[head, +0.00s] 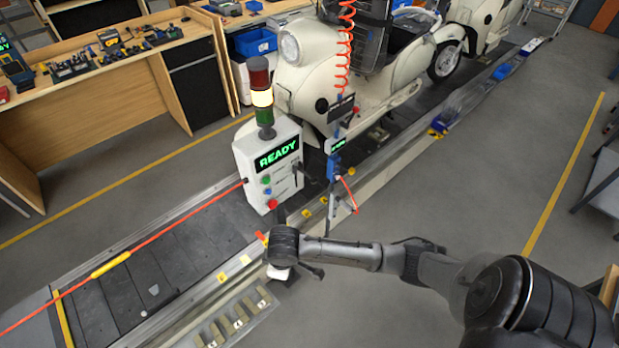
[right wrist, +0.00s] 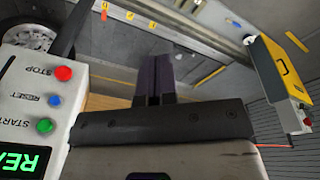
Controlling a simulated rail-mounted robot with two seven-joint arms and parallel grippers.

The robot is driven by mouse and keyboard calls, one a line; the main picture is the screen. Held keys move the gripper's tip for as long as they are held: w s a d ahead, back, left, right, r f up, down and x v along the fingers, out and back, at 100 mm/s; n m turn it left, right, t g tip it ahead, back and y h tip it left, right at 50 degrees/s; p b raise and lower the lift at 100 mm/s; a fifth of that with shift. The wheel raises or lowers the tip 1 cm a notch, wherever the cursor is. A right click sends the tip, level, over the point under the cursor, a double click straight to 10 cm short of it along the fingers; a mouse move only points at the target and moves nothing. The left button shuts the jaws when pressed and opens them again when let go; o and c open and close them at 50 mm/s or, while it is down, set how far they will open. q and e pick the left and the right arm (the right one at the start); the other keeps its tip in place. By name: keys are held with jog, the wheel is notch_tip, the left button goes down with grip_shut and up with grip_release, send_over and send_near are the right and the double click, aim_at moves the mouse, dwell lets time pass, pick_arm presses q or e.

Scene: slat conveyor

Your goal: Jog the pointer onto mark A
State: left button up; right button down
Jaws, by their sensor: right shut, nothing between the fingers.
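The white control box (head: 268,165) stands beside the conveyor (head: 185,245) and its screen reads READY. In the right wrist view it is at the left, upside down, with a red STOP button (right wrist: 64,74), a blue RESET button (right wrist: 55,101) and a green START button (right wrist: 44,126). My right gripper (head: 281,212) is just below the box's red button in the head view. Its dark fingers (right wrist: 153,62) are together and empty, beside the box. An orange piece (head: 262,238) shows at the rail; I cannot tell whether it is the pointer. Yellow marks (head: 246,260) line the rail; their letters are unreadable. My left gripper is out of view.
A cream scooter (head: 310,75) stands on the conveyor behind the box. A tool (head: 335,160) hangs on a coiled red hose near my right gripper. A red cord (head: 165,230) with a yellow sleeve crosses the conveyor. A tray (head: 236,318) lies below my wrist.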

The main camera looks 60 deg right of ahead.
jog(key=w+d+r+m+h+b, duration=0.1)
jog(key=w+d+r, duration=0.1)
jog(key=w+d, duration=0.4)
jog(key=w+d+r+m+h+b, duration=0.1)
jog(key=w+d+r+m+b, duration=0.2)
jog(key=d, duration=0.5)
notch_tip(320, 180, up, 11)
jog(key=m+g+b, duration=0.1)
jog(key=m, duration=0.2)
send_over(310, 178)
jog(key=w+a, duration=0.2)
jog(key=shift+d+r+y, duration=0.1)
jog(key=shift+d+y, duration=0.1)
jog(key=shift+y, duration=0.1)
jog(key=shift+s+d+f+p, duration=0.3)
jog(key=shift+f+p, duration=0.05)
jog(key=shift+f, duration=1.85)
jog(key=shift+s+d+f+p, duration=0.25)
jog(key=shift+d+f+p, duration=0.1)
jog(key=shift+f, duration=1.9)
jog(key=shift+s+d+f+p, duration=0.3)
jog(key=shift+f+p, duration=0.05)
jog(key=shift+f, duration=1.85)
jog(key=shift+a, duration=0.1)
